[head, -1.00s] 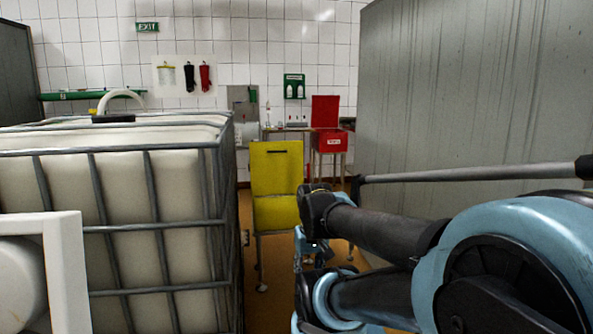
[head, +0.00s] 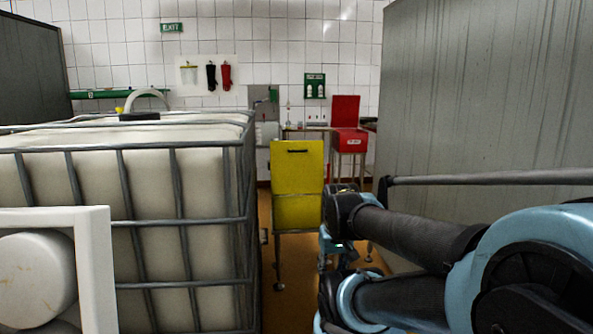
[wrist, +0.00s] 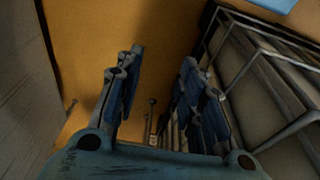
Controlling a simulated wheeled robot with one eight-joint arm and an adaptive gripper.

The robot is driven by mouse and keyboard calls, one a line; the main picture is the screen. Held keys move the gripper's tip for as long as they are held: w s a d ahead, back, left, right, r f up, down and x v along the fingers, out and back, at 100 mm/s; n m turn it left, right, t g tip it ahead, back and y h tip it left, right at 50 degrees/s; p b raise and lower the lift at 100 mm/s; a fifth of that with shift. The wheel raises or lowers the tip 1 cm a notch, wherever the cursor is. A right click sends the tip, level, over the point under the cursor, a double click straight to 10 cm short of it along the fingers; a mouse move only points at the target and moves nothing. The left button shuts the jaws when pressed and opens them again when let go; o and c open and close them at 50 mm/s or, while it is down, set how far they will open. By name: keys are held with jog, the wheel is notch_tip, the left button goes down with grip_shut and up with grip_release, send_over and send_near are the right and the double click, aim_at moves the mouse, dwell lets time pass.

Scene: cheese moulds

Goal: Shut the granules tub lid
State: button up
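Two tubs with raised lids show in the head view, and I cannot tell by label which holds granules. The yellow tub (head: 297,212) stands on legs with castors in the middle; its yellow lid (head: 297,165), with a dark handle near the top, stands upright. The red tub (head: 349,142) stands farther back on a stand; its red lid (head: 345,109) is also upright, and its white label is too small to read. My gripper (wrist: 162,60) is open and empty in the wrist view, above orange floor, touching neither tub.
A caged white tank (head: 170,190) fills the left side; its bars also show in the wrist view (wrist: 265,70). A tall grey panel (head: 480,90) stands on the right. A narrow strip of orange floor (head: 297,285) lies between them.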

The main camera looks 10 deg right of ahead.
jog(key=shift+s+r, duration=0.2)
jog(key=c, duration=0.4)
jog(key=w+r+n+t, duration=0.1)
jog(key=w+r, duration=0.2)
jog(key=w, duration=0.4)
jog(key=w+r+n+t, duration=0.2)
jog(key=w+r, duration=0.1)
jog(key=w, duration=0.5)
jog(key=w+r+n+t, duration=0.1)
jog(key=w+r+t, duration=0.1)
jog(key=w, duration=0.6)
jog(key=shift+a+r+n, duration=0.15)
jog(key=shift+r+n, duration=0.15)
jog(key=shift+r, duration=0.3)
grip_shut()
jog(key=w+r+n+t, duration=0.3)
jog(key=w, duration=0.9)
jog(key=w+r+n+t, duration=0.2)
jog(key=w+r+t, duration=0.1)
jog(key=w, duration=0.9)
jog(key=w+f+n+t, duration=0.3)
jog(key=w+n+t, duration=0.1)
jog(key=w, duration=0.6)
jog(key=w+f+n+t, duration=0.3)
jog(key=w+t, duration=0.3)
jog(key=w, duration=0.4)
jog(key=shift+w+a+n, duration=0.25)
jog(key=shift+w+n, duration=0.1)
jog(key=shift+n, duration=0.25)
